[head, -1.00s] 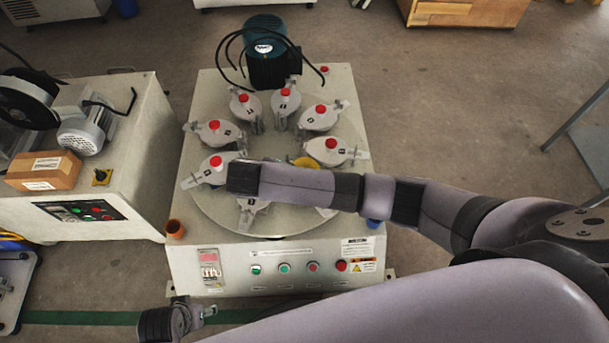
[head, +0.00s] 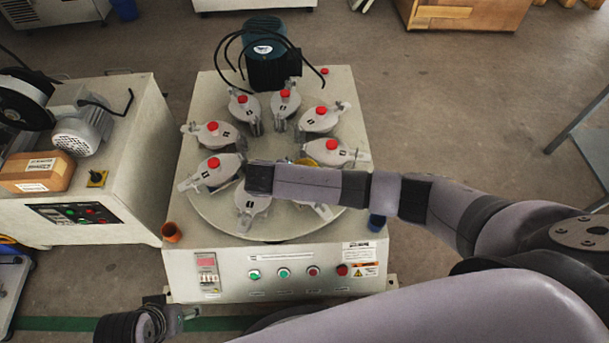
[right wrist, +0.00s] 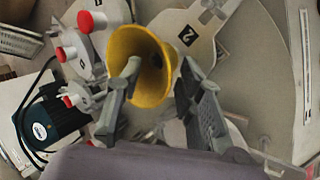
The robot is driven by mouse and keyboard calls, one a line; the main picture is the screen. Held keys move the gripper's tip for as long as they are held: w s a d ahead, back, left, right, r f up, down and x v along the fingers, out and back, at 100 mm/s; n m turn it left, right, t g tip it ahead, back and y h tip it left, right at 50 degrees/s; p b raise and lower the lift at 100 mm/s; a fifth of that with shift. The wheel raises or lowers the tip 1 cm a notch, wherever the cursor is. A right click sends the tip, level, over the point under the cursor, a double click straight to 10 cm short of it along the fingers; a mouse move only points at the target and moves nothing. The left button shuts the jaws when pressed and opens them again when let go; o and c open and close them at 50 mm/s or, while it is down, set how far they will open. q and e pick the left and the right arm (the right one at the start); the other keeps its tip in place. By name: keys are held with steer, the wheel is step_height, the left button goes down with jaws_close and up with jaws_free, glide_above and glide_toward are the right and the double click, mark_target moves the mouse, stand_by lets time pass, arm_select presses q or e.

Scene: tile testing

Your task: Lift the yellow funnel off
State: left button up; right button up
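The yellow funnel (right wrist: 152,82) shows in the right wrist view, its wide mouth facing the camera. In the head view only a bit of yellow (head: 306,162) shows behind my right arm, over the round turntable (head: 215,215). My right gripper (right wrist: 160,66) has its two fingers apart. The left finger overlaps the funnel's mouth in the picture; the right finger is just right of its rim. I cannot tell whether either finger touches it. In the head view my right gripper is hidden by its arm. My left gripper (head: 188,314) is low at the left, in front of the machine, its fingers unclear.
Several grey clamp stations with red knobs, one of them (head: 213,163) beside my right wrist, ring the turntable. A dark motor (head: 268,60) with cables stands behind. An orange cup (head: 171,232) and a blue cup (head: 377,222) are at the machine's front corners.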

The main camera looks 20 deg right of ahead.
steer(key=shift+c, duration=0.5)
jaws_close()
steer(key=shift+r, duration=0.1)
